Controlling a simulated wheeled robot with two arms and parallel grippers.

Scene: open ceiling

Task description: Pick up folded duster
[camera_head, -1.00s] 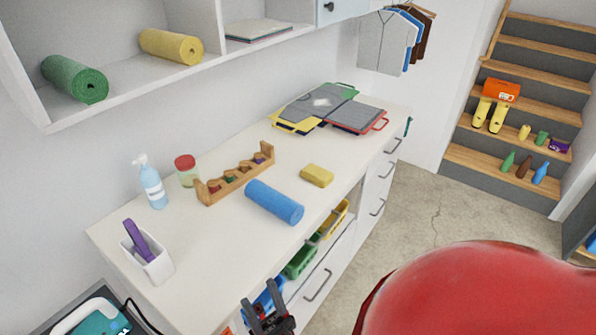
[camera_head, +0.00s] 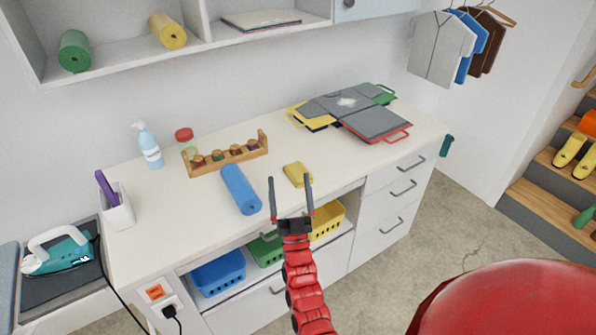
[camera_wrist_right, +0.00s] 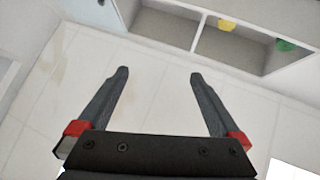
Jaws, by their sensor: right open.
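The folded duster, a small yellow block-like cloth (camera_head: 297,174), lies on the white worktop (camera_head: 190,240) right of the blue roll. My right gripper (camera_head: 289,179) is open and empty, its fingers spread and pointing away from me. In the head view its fingertips overlap the worktop close to the duster, one on each side of it; I cannot tell the height between them. In the right wrist view, the open fingers (camera_wrist_right: 159,73) frame only bare wall, and the duster does not show. My left gripper is not in view.
A blue roll (camera_head: 241,189) and a wooden rack (camera_head: 226,158) lie left of the duster. Grey folding boards (camera_head: 370,122) lie behind it to the right. A wall shelf (camera_head: 120,66) hangs above. Coloured baskets, including a yellow one (camera_head: 327,220), stand under the worktop.

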